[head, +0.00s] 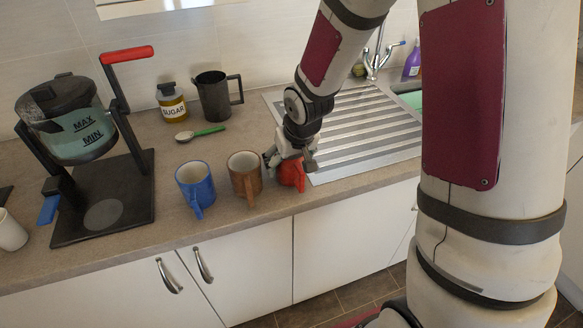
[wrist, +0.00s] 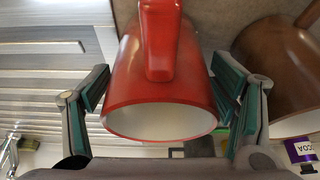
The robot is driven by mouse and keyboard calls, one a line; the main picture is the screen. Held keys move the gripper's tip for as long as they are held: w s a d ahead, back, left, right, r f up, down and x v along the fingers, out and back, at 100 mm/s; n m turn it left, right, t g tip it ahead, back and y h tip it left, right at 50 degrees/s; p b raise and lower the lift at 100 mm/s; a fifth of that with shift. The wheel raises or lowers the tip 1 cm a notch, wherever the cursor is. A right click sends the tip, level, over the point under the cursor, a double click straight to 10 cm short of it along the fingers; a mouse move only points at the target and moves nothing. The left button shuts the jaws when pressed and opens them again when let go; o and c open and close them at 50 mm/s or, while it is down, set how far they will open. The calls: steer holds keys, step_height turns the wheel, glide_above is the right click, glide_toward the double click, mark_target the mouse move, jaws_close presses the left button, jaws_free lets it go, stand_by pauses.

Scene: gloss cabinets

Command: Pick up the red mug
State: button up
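The red mug (head: 292,175) stands on the counter beside the drainer, partly hidden by my gripper (head: 289,160) in the head view. In the wrist view the red mug (wrist: 160,95) fills the middle, its handle at the top and its pale inside showing below. My gripper (wrist: 165,85) has one finger on each side of the mug. The fingers are spread, with a small gap at the left side; the right finger is very close to the mug, and I cannot tell if it touches.
A brown mug (head: 244,175) stands close to the left of the red one, with a blue mug (head: 196,186) beyond it. The brown mug also shows in the wrist view (wrist: 283,65). The metal drainer (head: 355,130) lies to the right. The counter's front edge is near.

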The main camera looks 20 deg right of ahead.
steer(key=c, duration=1.1)
steer(key=shift+r, duration=0.2)
steer(key=shift+r+p, duration=1.4)
steer(key=shift+r, duration=0.15)
steer(key=shift+s+a+r, duration=0.1)
steer(key=shift+s+r, duration=0.05)
steer(key=shift+r, duration=0.05)
steer(key=s+a+r+p, duration=0.1)
steer(key=s+a+p, duration=0.2)
steer(key=s, duration=1)
steer(key=shift+s+a+r, duration=0.2)
steer(key=shift+s+a, duration=0.1)
steer(key=shift+a, duration=0.1)
steer(key=shift+s+a+p, duration=0.25)
steer(key=shift+s+p, duration=0.5)
steer(key=shift+p, duration=0.4)
